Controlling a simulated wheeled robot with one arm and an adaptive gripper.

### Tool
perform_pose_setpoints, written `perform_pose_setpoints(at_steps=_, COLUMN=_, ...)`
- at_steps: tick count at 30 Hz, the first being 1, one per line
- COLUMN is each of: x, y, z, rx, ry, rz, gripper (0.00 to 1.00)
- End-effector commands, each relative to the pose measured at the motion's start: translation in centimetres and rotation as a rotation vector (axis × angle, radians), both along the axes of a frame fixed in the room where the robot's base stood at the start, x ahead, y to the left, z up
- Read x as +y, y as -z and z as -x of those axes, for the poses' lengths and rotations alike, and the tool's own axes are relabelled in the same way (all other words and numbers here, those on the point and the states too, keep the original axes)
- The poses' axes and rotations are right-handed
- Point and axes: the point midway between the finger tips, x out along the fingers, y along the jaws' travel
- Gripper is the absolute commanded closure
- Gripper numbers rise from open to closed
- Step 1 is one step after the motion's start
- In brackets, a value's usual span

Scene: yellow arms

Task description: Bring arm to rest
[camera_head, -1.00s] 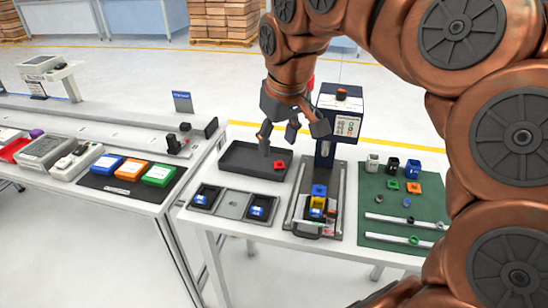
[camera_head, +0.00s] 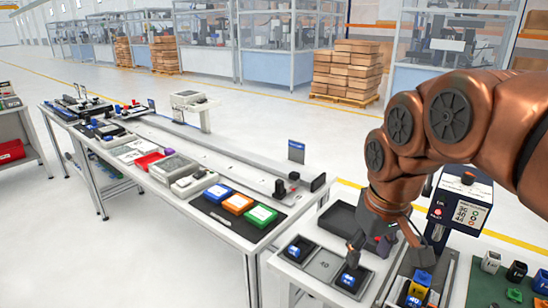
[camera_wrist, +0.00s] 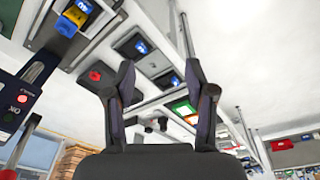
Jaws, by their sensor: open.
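My arm is copper-coloured and reaches in from the right in the head view. My gripper (camera_head: 391,252) hangs over the right-hand table, above the grey tray with blue parts (camera_head: 322,264). In the wrist view my gripper (camera_wrist: 160,92) shows two dark fingers spread wide, with nothing between them. The fingers look clear of the table items. Part of the black tray (camera_head: 340,217) behind is hidden by the gripper.
A dark blue machine (camera_head: 457,207) stands right of my gripper. A fixture with blue and yellow parts (camera_head: 415,288) lies in front of it. Left, a long table carries blue, orange and green boxes (camera_head: 238,204). Clear floor (camera_head: 230,100) lies behind.

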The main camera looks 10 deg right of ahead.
Motion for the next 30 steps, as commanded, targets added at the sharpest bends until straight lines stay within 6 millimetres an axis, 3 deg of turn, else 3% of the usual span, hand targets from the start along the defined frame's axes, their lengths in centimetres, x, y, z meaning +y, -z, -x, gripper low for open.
perform_pose_setpoints(at_steps=6, x=5.0, y=5.7, z=5.5, rx=0.129, ry=-0.024, rz=-0.011, gripper=0.45)
perform_pose_setpoints(at_steps=12, x=7.5, y=10.2, z=10.8, rx=0.233, ry=0.011, rz=-0.022, gripper=0.45)
perform_pose_setpoints(at_steps=15, x=8.0, y=11.6, z=12.6, rx=0.264, ry=0.031, rz=-0.026, gripper=0.45)
perform_pose_setpoints(at_steps=19, x=8.4, y=12.7, z=14.0, rx=0.288, ry=0.052, rz=-0.029, gripper=0.45)
perform_pose_setpoints(at_steps=26, x=8.5, y=12.9, z=14.3, rx=0.293, ry=0.056, rz=-0.032, gripper=0.45)
perform_pose_setpoints(at_steps=30, x=8.5, y=12.9, z=14.3, rx=0.293, ry=0.057, rz=-0.031, gripper=0.58)
